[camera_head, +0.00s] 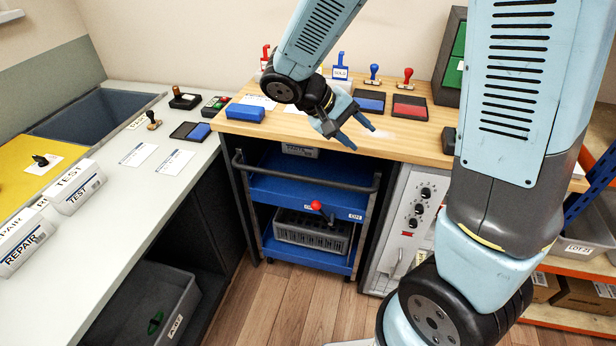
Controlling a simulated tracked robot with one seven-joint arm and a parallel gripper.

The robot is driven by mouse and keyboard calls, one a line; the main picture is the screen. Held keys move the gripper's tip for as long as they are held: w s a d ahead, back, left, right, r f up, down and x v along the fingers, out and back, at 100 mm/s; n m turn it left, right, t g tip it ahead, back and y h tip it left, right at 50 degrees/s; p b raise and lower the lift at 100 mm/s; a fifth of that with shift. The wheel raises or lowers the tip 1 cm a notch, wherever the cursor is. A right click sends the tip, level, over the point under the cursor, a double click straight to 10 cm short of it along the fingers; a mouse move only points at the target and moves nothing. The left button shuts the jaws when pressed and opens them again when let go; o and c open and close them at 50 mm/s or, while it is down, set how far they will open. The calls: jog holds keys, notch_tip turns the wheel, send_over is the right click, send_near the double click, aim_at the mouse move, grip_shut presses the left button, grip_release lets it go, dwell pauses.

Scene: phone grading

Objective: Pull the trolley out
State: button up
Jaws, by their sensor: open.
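The trolley (290,188) is blue with two shelves, a dark push bar (300,180) across its front and dark side posts. It stands under the wooden bench, between a dark side panel and a grey cabinet. A red ball-topped knob (316,205) shows at its front, near a small white label. A grey crate (312,236) sits on its lower shelf. My gripper (360,132) is open and empty. In the picture it lies over the wooden bench top near its front edge, above the trolley's push bar and apart from it. The trolley's back is hidden beneath the bench.
The wooden bench top (425,142) holds stamps, a blue ink pad (369,101) and a red ink pad (410,107). A grey cabinet with knobs (404,215) stands right of the trolley. A pale counter (120,185) runs along the left. The wooden floor before the trolley (275,300) looks clear.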

jog(key=w+a+f+n+t+h, duration=0.3)
jog(key=w+a+f+t, duration=0.15)
jog(key=a+f, duration=0.5)
jog(key=n+t+y, duration=0.1)
jog(key=n+t, duration=0.4)
jog(key=t, duration=0.2)
send_near(306, 177)
jog(key=x, duration=0.4)
jog(key=f+x, duration=0.1)
jog(key=x, duration=0.2)
jog(key=a+x, duration=0.1)
jog(key=x, duration=0.3)
jog(key=shift+w+d+f, duration=0.2)
jog(key=shift+w+f, duration=0.05)
jog(key=shift+w, duration=0.3)
jog(key=shift+m, duration=0.3)
jog(key=shift+c, duration=0.3)
jog(key=shift+g, duration=0.25)
grip_shut()
